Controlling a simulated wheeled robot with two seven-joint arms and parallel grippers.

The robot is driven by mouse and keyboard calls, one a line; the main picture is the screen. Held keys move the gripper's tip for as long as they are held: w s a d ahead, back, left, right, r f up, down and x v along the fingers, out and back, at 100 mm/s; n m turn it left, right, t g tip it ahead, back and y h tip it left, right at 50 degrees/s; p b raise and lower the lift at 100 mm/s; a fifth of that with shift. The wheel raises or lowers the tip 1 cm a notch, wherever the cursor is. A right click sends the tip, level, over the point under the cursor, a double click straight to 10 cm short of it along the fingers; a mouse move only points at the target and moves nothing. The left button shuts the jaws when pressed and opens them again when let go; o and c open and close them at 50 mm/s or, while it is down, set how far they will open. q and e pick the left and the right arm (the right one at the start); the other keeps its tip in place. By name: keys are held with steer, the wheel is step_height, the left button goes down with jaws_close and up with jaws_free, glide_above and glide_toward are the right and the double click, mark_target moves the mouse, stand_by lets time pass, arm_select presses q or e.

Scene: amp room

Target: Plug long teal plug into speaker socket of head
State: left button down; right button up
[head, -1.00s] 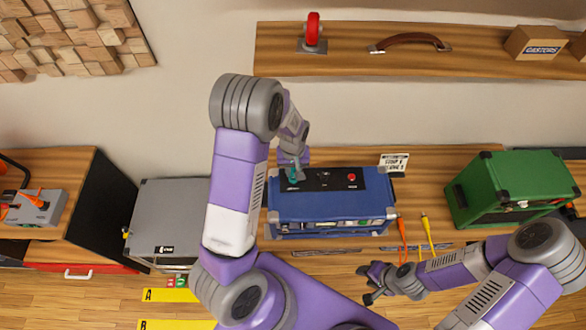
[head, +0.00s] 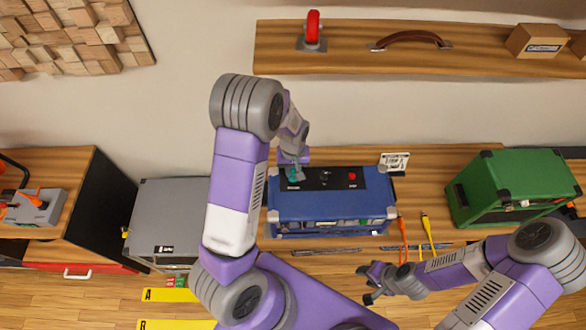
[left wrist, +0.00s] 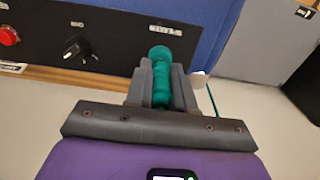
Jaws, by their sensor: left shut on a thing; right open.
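The blue amp head (head: 330,208) stands on the wooden bench, with a black panel (head: 325,180) on its top. The long teal plug (left wrist: 160,78) is between the fingers of my left gripper (left wrist: 160,88), which is shut on it. In the left wrist view its far end meets the panel at the speaker label (left wrist: 165,31); the socket is hidden behind it, so I cannot tell how deep it sits. In the head view my left gripper (head: 293,168) is over the left end of the panel. My right gripper (head: 370,283) is open and empty in front of the bench.
A black knob (left wrist: 76,47) and a red button (left wrist: 8,36) are on the same panel. A grey cabinet (head: 165,215) stands left of the amp head and a green amp (head: 515,185) right. Orange (head: 403,230) and yellow (head: 427,232) cables lie at the bench front.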

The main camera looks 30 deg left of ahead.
arm_select(q)
steer(key=shift+f, duration=0.25)
stand_by(0.3)
steer(key=c, duration=0.9)
jaws_free()
steer(key=shift+r, duration=0.1)
step_height(320, 180, up, 7)
steer(key=shift+r, duration=0.2)
